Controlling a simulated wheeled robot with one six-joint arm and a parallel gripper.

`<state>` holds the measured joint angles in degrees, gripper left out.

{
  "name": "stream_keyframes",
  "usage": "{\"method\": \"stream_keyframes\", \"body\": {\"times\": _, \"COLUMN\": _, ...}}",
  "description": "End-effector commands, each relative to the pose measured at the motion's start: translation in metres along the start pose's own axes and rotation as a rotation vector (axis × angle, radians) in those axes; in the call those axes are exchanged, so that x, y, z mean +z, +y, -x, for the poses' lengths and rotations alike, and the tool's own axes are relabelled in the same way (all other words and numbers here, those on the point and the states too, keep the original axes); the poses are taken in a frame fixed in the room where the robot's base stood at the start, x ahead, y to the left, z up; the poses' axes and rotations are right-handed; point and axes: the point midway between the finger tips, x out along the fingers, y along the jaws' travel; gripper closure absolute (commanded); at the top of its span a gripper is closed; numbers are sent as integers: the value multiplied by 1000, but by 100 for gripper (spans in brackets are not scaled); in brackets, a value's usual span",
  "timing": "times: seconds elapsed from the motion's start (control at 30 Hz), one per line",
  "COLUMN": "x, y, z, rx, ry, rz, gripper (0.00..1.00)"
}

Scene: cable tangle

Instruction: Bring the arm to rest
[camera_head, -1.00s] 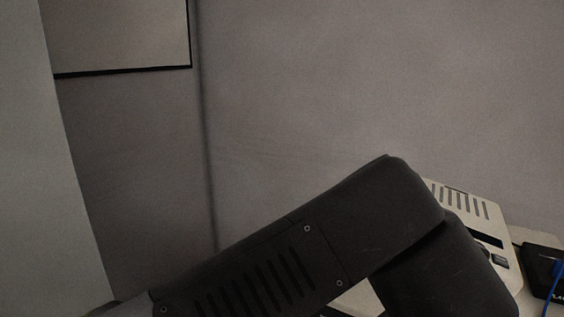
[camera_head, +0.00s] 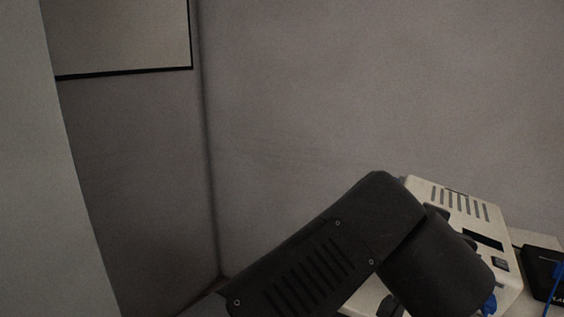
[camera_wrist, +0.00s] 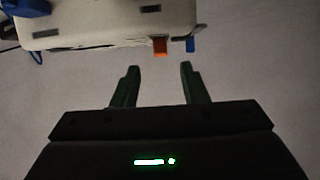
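My gripper (camera_wrist: 158,72) shows in the wrist view with its two dark green fingers apart and nothing between them. The fingertips point toward the front edge of a beige device and appear short of it. In the head view my black arm crosses the lower middle and right, and my gripper cannot be made out there.
The beige device (camera_head: 450,195) has vent slots and stands at the right. An orange plug (camera_wrist: 161,47) and a blue plug (camera_wrist: 190,45) are at its edge. A black box (camera_head: 543,268) with a blue cable (camera_head: 553,284) is at the far right.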

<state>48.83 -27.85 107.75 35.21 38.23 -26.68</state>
Motion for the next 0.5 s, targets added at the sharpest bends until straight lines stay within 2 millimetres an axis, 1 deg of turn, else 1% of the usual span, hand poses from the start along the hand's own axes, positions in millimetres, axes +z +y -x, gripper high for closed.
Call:
{"method": "stream_keyframes", "body": {"times": 0.3, "x": 0, "y": 0, "z": 1, "rx": 1, "ry": 0, "rz": 0, "gripper": 60}}
{"method": "stream_keyframes", "body": {"times": 0.5, "x": 0, "y": 1, "z": 13, "rx": 3, "ry": 3, "rz": 0, "gripper": 60}}
